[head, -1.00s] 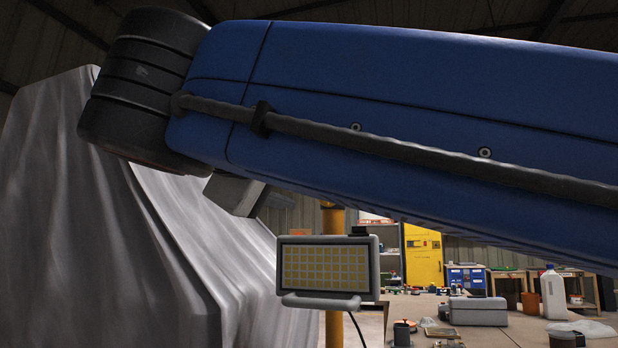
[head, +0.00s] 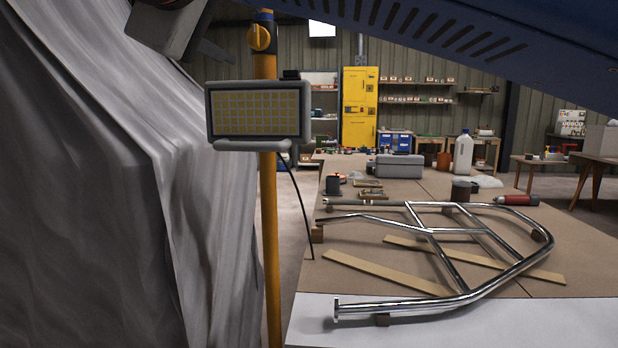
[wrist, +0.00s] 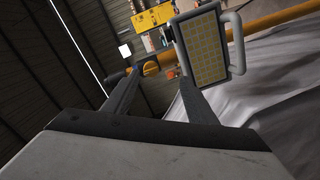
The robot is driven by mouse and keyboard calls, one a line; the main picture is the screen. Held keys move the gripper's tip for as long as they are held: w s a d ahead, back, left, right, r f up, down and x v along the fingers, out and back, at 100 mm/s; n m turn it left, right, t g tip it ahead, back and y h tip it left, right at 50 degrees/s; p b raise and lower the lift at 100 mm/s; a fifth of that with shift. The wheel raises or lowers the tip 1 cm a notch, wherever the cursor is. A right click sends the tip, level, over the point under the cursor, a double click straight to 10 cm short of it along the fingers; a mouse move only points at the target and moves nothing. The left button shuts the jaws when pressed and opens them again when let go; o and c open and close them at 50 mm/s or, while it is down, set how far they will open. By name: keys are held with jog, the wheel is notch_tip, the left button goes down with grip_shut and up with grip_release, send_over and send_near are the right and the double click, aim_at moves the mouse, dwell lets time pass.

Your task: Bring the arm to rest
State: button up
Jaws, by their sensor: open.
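My arm (head: 470,30) crosses the top of the head view as a blue link, raised above the workbench. My gripper (wrist: 158,78) is open in the wrist view, with its two fingers apart and nothing between them. In the head view, part of my gripper shows at the top left, in front of the grey draped sheet and up and left of the work lamp (head: 258,114). The wrist view also shows the lamp (wrist: 203,48), beyond the right finger. Most of my wrist is out of the head view.
The grey sheet (head: 90,180) fills the left. The lamp stands on a yellow post (head: 268,230) with a hanging cable. On the workbench (head: 400,325) lie a chrome tube frame (head: 435,230), wooden strips (head: 385,272), a red-ended cylinder (head: 517,200) and a grey case (head: 395,166).

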jog(key=w+d+f+m+g+h, duration=0.1)
jog(key=w+d+f+g, duration=0.3)
jog(key=d+f, duration=0.55)
jog(key=w+d+f+g+h, duration=0.1)
jog(key=w+d+f+g, duration=0.1)
jog(key=w+d+f, duration=0.6)
jog(key=s+d+f+m+g, duration=0.1)
jog(key=s+d+f+g, duration=0.15)
jog(key=d+f, duration=0.5)
jog(key=s+d+f+m+g, duration=0.1)
jog(key=s+d+f, duration=0.2)
jog(key=d+f, duration=0.45)
jog(key=s+d+f+m+g+y, duration=0.1)
jog(key=s+f, duration=0.3)
jog(key=f, duration=0.4)
jog(key=s+d+f+m+g+y, duration=0.1)
jog(key=s+d+f+m, duration=0.2)
jog(key=f, duration=0.5)
jog(key=s+d+f+m+g+y, duration=0.1)
jog(key=s+d+f+m, duration=0.2)
jog(key=s+f, duration=0.4)
notch_tip(320, 180, down, 2)
jog(key=shift+m+y, duration=0.4)
jog(key=shift+m, duration=0.1)
jog(key=shift+s, duration=0.1)
